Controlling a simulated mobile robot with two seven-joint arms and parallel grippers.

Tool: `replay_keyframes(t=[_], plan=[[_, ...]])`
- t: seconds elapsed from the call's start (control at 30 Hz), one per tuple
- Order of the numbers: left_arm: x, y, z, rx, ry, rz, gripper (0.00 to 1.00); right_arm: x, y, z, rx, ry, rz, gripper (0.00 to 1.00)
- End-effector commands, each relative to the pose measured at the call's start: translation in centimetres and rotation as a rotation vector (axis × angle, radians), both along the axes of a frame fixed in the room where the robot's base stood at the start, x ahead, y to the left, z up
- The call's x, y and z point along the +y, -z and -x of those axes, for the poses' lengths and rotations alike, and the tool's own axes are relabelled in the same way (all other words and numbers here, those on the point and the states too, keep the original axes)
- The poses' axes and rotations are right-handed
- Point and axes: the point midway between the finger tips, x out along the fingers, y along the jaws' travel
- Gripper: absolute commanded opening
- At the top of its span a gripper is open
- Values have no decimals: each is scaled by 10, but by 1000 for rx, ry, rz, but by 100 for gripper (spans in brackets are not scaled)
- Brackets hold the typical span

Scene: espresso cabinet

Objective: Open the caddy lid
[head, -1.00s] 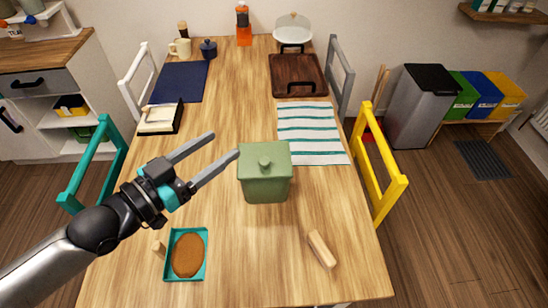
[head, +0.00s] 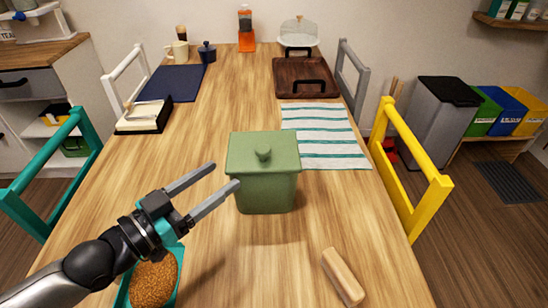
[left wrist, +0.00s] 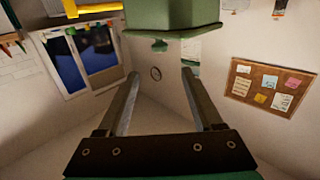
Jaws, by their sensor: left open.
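The green caddy (head: 266,190) stands upright on the wooden table. Its lid (head: 240,150) is shut, with a round knob (head: 263,154) on top. In the left wrist view the caddy is upside down at the top edge, with the lid rim (left wrist: 185,32) and knob (left wrist: 159,46) pointing down. My left gripper (head: 226,175) is open and empty at the caddy's left side. One fingertip overlaps the caddy's left edge in the head view; I cannot tell whether it touches. The knob is not between the fingers. My right gripper is out of view.
A teal tray (head: 180,262) with brown grounds lies at the front left, partly behind my arm. A wooden block (head: 343,277) lies at the front right. A striped towel (head: 330,140) lies behind the caddy. Chairs flank the table; its front middle is clear.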

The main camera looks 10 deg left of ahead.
Motion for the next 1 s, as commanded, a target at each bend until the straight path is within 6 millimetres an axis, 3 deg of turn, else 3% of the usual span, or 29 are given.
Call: replay_keyframes(t=[0.1,0.37,1.0], plan=[[0,9,0,-1,0,0,67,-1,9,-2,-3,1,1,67],[-5,8,-9,-3,-3,2,67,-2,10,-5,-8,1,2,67],[-45,8,-68,-5,-1,3,67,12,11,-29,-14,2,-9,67]])
